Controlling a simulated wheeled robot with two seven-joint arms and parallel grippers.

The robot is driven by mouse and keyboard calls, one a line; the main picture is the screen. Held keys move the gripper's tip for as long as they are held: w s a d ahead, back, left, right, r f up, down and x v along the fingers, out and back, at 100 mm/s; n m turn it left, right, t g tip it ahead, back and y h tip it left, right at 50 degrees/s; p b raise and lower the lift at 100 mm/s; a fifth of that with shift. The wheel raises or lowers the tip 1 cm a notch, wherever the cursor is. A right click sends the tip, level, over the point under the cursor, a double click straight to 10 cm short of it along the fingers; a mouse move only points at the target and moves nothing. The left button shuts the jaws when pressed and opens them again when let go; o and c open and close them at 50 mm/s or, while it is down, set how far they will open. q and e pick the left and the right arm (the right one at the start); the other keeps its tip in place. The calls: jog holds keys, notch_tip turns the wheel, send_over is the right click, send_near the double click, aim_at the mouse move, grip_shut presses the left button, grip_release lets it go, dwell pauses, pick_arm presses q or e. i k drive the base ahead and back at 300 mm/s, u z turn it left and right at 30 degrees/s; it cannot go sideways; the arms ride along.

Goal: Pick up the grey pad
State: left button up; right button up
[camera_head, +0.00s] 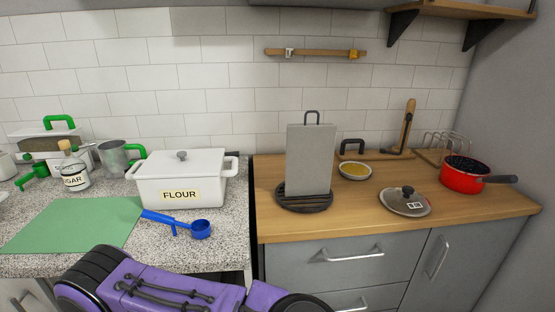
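A flat grey rectangular slab (309,160), which looks like the grey pad, stands upright on the wooden counter. It rests on or in a dark round slatted stand (305,204), and a dark loop shows above its top edge. I cannot tell whether the loop belongs to the slab or to the stand behind it. Neither of my grippers can be made out in the head view.
A white flour box (181,180), a blue scoop (200,229) and a green mat (75,224) lie left on the speckled counter. Right of the slab are a small yellow dish (355,170), a pot lid (404,201) and a red pan (466,175). The wooden counter's front is clear.

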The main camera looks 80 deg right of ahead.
aim_at(310, 147)
jog(key=z, duration=1.8)
